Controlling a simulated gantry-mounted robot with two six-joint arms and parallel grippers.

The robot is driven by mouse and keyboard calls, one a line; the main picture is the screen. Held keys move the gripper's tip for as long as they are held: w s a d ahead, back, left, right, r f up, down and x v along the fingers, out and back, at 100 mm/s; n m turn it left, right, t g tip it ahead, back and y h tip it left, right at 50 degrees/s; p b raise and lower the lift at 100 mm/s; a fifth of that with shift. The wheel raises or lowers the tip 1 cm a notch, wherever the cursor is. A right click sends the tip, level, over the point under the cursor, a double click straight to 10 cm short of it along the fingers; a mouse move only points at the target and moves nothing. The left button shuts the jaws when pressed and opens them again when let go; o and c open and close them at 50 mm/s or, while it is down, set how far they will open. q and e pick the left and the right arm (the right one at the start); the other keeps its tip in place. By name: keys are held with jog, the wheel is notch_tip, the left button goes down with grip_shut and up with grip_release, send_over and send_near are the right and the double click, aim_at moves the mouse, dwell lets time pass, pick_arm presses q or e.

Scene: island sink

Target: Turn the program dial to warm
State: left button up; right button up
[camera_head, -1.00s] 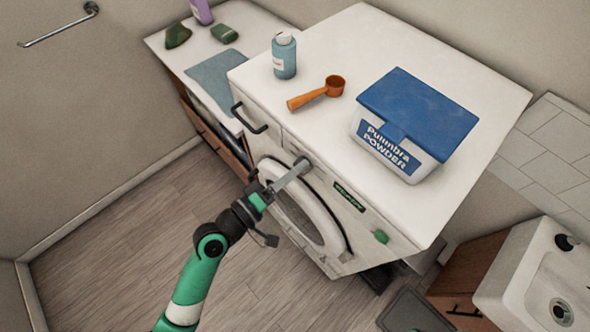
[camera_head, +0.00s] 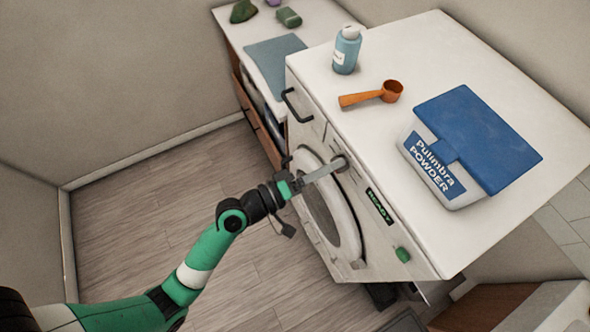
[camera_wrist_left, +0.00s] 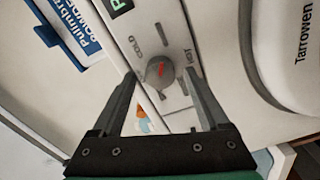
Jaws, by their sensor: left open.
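The program dial (camera_wrist_left: 160,72) is a round grey knob with a red mark on the front panel of the white washing machine (camera_head: 428,258). In the left wrist view COLD is printed on one side of it and HOT on the other; I cannot read a warm label. My left gripper (camera_wrist_left: 160,80) is open, its two fingers on either side of the dial. I cannot tell whether they touch it. In the head view my left gripper (camera_head: 330,171) reaches the panel and partly hides the dial (camera_head: 342,161). My right gripper is not in view.
A green-lit display (camera_head: 380,207) reads READY, with a green button (camera_head: 403,254) below right. The round door (camera_head: 350,238) is close beneath my gripper. The floor at left is clear.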

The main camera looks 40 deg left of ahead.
pick_arm(q)
jog(key=b+v, duration=0.1)
jog(key=v, duration=0.9)
jog(key=shift+s, duration=0.35)
